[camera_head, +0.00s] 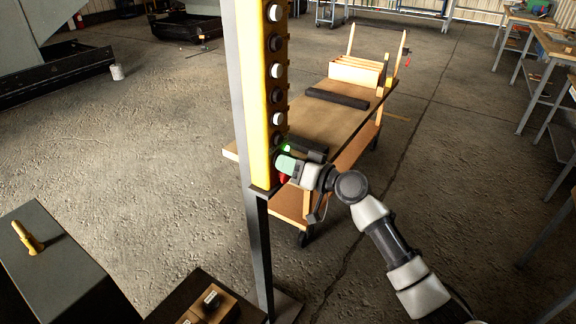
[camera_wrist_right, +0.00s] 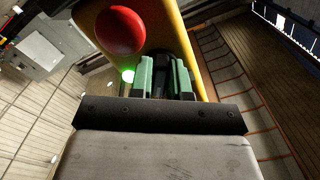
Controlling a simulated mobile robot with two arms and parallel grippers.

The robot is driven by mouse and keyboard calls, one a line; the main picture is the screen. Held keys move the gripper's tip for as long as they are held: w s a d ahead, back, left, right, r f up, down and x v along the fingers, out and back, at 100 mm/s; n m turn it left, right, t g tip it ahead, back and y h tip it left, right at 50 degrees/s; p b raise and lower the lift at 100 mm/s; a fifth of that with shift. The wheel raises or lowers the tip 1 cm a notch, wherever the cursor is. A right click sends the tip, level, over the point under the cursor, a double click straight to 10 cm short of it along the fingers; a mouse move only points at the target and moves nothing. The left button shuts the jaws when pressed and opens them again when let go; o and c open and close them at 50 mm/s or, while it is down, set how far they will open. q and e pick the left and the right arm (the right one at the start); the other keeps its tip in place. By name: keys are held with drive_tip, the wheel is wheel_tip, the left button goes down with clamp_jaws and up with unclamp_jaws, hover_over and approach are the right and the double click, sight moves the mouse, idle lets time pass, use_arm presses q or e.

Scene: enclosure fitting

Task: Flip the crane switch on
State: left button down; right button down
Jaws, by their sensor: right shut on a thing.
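The crane control panel is a tall yellow box (camera_head: 262,100) on a grey post in the head view, with a column of white and dark round buttons. My right gripper (camera_head: 283,164) is at its lower end. In the right wrist view the green fingers of my right gripper (camera_wrist_right: 160,80) are shut on a dark switch (camera_wrist_right: 160,66) on the yellow face. The fingers hide most of the switch. A green lamp (camera_wrist_right: 128,76) glows beside the fingers; its glow also shows in the head view (camera_head: 286,148). My left gripper is not in view.
A large red button (camera_wrist_right: 120,29) sits close to the fingers; part of it shows in the head view (camera_head: 283,179). A wooden cart (camera_head: 310,120) stands behind the panel. A dark box (camera_head: 50,265) with a yellow part (camera_head: 27,238) stands at lower left.

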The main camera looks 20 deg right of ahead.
drive_tip(key=c, duration=1.1)
unclamp_jaws()
drive_tip(key=shift+b+v, duration=1.55)
drive_tip(key=shift+v, duration=3.9)
